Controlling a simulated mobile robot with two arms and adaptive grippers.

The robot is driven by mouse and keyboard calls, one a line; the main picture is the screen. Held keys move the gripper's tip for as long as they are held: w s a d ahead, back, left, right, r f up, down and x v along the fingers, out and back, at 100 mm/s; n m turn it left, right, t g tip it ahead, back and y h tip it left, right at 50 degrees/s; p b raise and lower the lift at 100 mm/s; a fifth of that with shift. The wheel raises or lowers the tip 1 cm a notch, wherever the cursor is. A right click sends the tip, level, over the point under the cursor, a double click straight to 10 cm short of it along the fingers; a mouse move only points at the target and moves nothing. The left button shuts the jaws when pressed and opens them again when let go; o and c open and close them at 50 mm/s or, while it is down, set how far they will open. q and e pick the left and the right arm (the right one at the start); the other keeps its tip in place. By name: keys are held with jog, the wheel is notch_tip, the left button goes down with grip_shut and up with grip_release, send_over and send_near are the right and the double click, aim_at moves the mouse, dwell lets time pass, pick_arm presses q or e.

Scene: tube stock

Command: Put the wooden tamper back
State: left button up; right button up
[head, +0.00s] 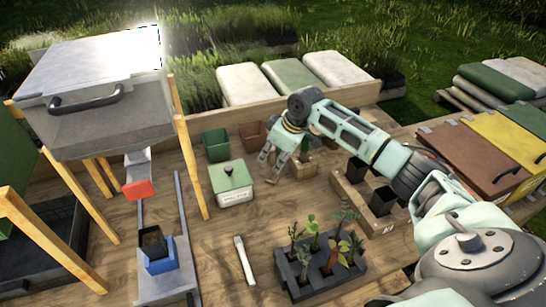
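My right gripper (271,166) reaches in from the right and points down over the middle of the table. Its fingers look spread, with nothing visible between them. Just right of it stands a small wooden block (304,169), partly hidden behind the gripper, with a dark top. I cannot make out the wooden tamper for certain; it may be at this block, but the gripper and arm cover part of that spot. My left gripper is not in view.
A white box with a green top (235,190) stands left of the gripper. A dark tray of seedlings (292,282), a pale flat stick (244,261) and a wooden crate with dark pots (348,194) are nearby. A hopper (100,130) on wooden legs stands left.

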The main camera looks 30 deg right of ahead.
jog(key=o, duration=0.4)
jog(key=shift+r, duration=0.1)
jog(key=b+v, duration=0.2)
jog(key=v, duration=1)
jog(key=shift+r, duration=0.15)
